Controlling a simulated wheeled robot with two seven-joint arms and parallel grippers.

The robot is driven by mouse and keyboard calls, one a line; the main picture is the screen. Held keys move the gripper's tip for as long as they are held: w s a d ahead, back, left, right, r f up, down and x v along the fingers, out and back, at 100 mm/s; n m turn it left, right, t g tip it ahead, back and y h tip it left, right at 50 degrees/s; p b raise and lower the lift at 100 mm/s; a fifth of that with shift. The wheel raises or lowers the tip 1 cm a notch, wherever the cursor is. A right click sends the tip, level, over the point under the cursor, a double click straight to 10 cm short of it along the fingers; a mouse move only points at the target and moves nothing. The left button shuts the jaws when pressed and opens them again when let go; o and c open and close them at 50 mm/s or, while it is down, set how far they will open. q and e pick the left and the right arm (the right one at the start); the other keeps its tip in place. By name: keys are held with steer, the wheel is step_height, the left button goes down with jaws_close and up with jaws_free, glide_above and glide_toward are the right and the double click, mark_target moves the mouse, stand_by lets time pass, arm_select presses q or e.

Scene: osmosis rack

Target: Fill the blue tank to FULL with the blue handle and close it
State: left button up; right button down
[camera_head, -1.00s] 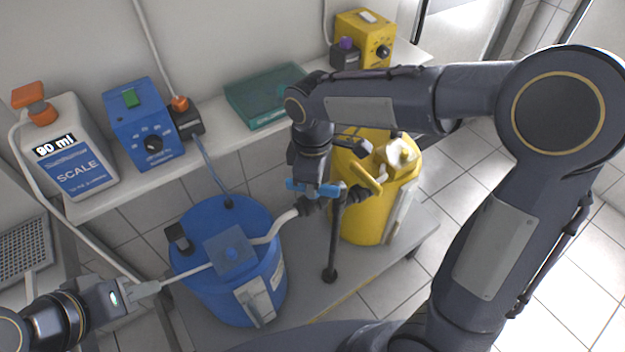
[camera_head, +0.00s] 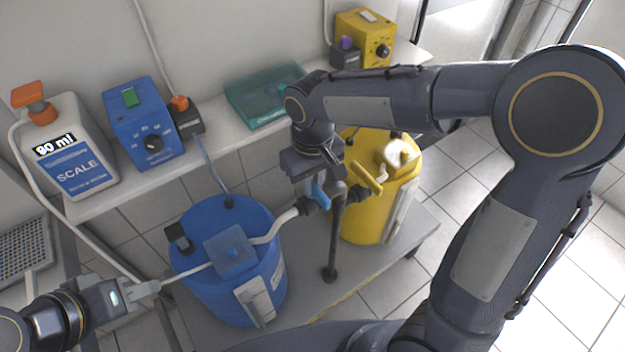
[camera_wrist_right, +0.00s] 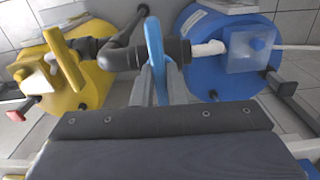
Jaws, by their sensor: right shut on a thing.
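The blue tank (camera_head: 205,290) stands on the low shelf with a translucent square blue cover (camera_head: 232,250) on top. A white tube (camera_head: 283,222) runs from it to the dark pipe valve (camera_head: 340,212). The blue handle (camera_wrist_right: 155,55) is on this valve; in the head view it shows (camera_head: 321,196) partly hidden by my right gripper. My right gripper (camera_wrist_right: 159,78) is shut on the blue handle, with a finger on each side. My left gripper (camera_head: 148,289) is left of the blue tank, beside a white tube; its jaw state is unclear. No FULL mark is readable.
A yellow tank (camera_head: 365,225) stands right of the pipe, with a yellow handle (camera_head: 364,178) close to my right gripper.

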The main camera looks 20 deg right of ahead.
steer(key=shift+m, duration=0.4)
stand_by(0.3)
steer(key=c, duration=1.5)
jaws_free()
steer(key=shift+o, duration=0.2)
step_height(320, 180, up, 8)
steer(key=shift+f, duration=0.1)
